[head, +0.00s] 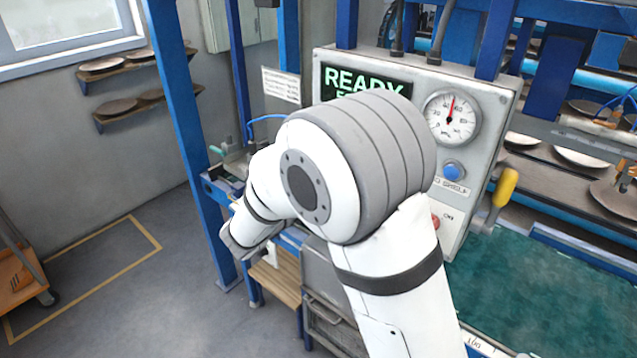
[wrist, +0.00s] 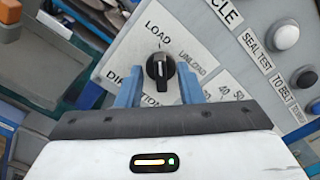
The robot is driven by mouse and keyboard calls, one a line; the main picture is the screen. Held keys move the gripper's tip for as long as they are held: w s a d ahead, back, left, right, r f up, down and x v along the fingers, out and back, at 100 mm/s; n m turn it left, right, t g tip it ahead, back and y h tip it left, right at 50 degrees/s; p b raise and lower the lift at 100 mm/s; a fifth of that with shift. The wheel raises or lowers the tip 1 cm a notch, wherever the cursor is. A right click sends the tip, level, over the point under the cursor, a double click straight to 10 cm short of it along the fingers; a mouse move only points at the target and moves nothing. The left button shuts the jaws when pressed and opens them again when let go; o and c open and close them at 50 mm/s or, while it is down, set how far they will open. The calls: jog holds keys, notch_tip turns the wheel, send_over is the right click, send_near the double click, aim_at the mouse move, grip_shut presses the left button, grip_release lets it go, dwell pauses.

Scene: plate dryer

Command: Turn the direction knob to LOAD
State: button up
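The direction knob (wrist: 160,70) is black with a white mark on its grip. It sits on a grey panel in the wrist view. Its grip stands nearly upright in the picture, with the LOAD label (wrist: 160,33) above it and the UNLOAD label (wrist: 197,62) to its right. I cannot tell exactly which label the mark points at. My gripper (wrist: 158,76) is open, with one blue finger on each side of the knob's lower part. Gaps show between fingers and knob, and I see no contact. In the head view my arm hides the knob.
Several buttons (wrist: 286,35) lie right of the knob. In the head view, a control box (head: 495,100) carries a READY display (head: 365,80), a dial gauge (head: 452,118) and a blue button (head: 453,170). A yellow-handled lever (head: 505,187) stands beside it.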

jog(key=shift+a, duration=0.1)
jog(key=b+v, duration=0.1)
jog(key=v, duration=0.6)
jog(key=shift+s+a+b, duration=0.15)
jog(key=shift+s+b, duration=0.2)
jog(key=shift+b, duration=0.05)
